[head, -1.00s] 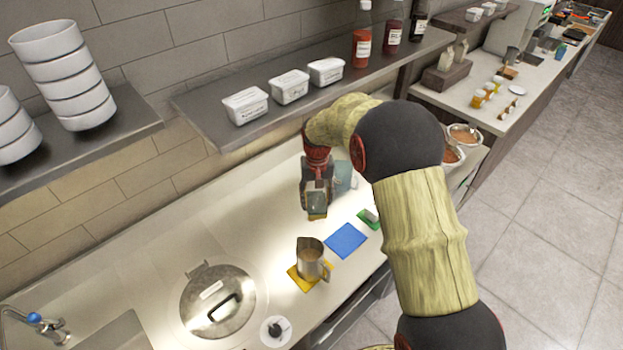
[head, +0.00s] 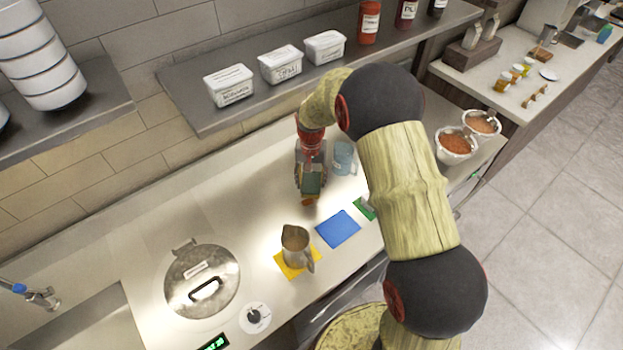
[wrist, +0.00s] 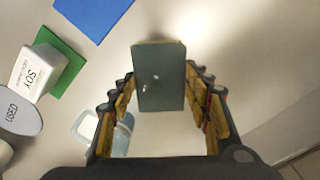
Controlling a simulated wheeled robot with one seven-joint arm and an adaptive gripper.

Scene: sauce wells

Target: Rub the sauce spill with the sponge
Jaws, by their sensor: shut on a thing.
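The sponge (head: 312,184), a dark green block with an orange-yellow underside, is held in my gripper (head: 310,178) over the pale counter, behind the blue mat. In the wrist view the sponge (wrist: 158,75) shows its dark green face, with a few small light specks, between the two fingers of my gripper (wrist: 160,95). The gripper is shut on it. I cannot tell whether its underside touches the counter. No sauce spill can be made out in either view; the counter under the sponge is hidden.
A clear bluish jug (head: 343,158) stands close right of the gripper. A steel pitcher (head: 294,243) stands on a yellow mat (head: 282,266). A blue mat (head: 338,230) and green mat (head: 362,207) lie nearby. A white SOY container (wrist: 35,72) shows in the wrist view. A shelf (head: 205,118) overhangs behind.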

